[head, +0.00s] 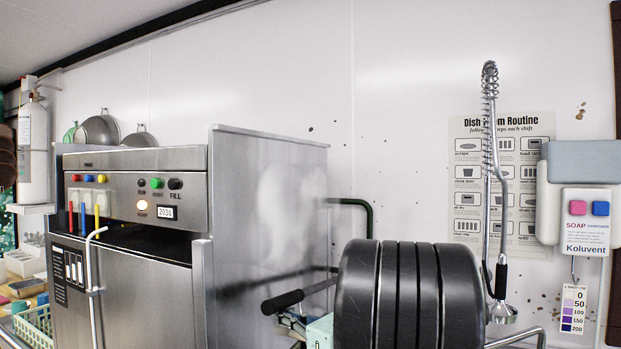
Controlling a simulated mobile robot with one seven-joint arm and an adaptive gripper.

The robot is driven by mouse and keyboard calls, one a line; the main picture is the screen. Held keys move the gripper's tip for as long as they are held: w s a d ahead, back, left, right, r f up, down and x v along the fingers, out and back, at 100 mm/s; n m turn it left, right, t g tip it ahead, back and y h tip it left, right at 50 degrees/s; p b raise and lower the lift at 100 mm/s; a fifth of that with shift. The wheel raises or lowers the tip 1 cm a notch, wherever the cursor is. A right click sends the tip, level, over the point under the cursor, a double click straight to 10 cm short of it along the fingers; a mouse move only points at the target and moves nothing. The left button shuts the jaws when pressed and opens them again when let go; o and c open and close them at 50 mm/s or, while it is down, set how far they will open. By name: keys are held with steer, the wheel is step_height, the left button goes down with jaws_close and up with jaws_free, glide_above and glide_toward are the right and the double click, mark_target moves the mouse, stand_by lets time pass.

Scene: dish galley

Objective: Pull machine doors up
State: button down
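The dish machine (265,215) is a tall stainless steel box at the left and middle of the head view. Its control panel (120,185) has coloured buttons, a lit lamp and a small display. Below it, a steel front door panel (145,300) has a thin pale upright bar (93,285) with a bent top. A dark band lies between the control panel and the front panel; I cannot tell whether the door is fully down. A bar with a black grip (283,301) sticks out at the machine's right side. The machine's lower part is out of frame. My gripper is not in view.
A spring spray hose (490,95) hangs before the routine poster (525,165). A soap dispenser (586,222) is on the right wall. Metal bowls (98,130) sit on top of the machine. A green basket (38,325) is at lower left.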

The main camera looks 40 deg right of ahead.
steer(key=r+p, duration=0.1)
steer(key=r, duration=0.2)
steer(key=r+p, duration=0.1)
steer(key=r, duration=0.2)
steer(key=d+r+p, duration=0.1)
steer(key=r+p, duration=0.1)
steer(key=r, duration=0.1)
steer(key=shift+w, duration=0.3)
steer(key=w+d+r, duration=0.1)
steer(key=d+r, duration=0.3)
steer(key=r, duration=0.3)
steer(key=w+d+r, duration=0.2)
steer(key=d+r, duration=0.1)
steer(key=r, duration=0.5)
steer(key=s+d+f+b, duration=0.1)
steer(key=s+f+b, duration=0.1)
steer(key=s, duration=0.8)
steer(key=shift+d+f, duration=0.15)
steer(key=shift+f, duration=0.1)
stand_by(0.4)
